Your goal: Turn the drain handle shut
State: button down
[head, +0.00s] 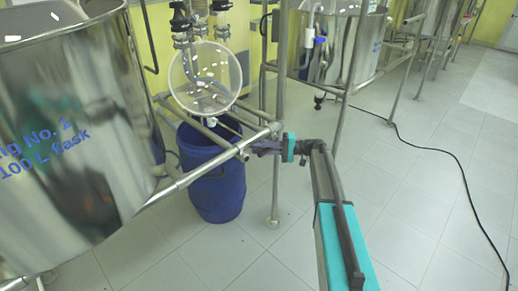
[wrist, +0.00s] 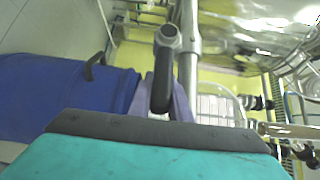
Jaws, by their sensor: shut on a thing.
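The drain handle (wrist: 161,82) is a dark, rounded lever in the wrist view, below a round grey fitting (wrist: 168,36). My gripper (wrist: 166,92) has its two purple fingers on either side of the lever and is shut on it. In the head view my gripper (head: 252,149) reaches left to the steel frame, above and right of the blue barrel. The handle cannot be made out there, as the fingers and rails cover that spot. The clear round glass vessel (head: 206,77) hangs above the barrel.
The blue barrel (head: 217,185) stands on the floor under the frame and shows at left in the wrist view (wrist: 60,95). Steel rails (head: 180,182) run close to my gripper. A large shiny tank (head: 70,120) is at left. A black cable (head: 440,150) lies on open floor at right.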

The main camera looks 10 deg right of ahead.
aim_at(273, 149)
jog(key=shift+s+a, duration=0.15)
jog(key=c, duration=1.7)
grip_release()
jog(key=shift+o, duration=0.3)
jog(key=shift+w+d+r, duration=0.1)
jog(key=shift+w+d, duration=0.1)
jog(key=shift+d, duration=0.1)
jog(key=s+d, duration=0.1)
jog(key=d, duration=0.6)
jog(key=shift+s+d+f, duration=0.25)
jog(key=shift+s, duration=0.05)
jog(key=shift+s, duration=0.1)
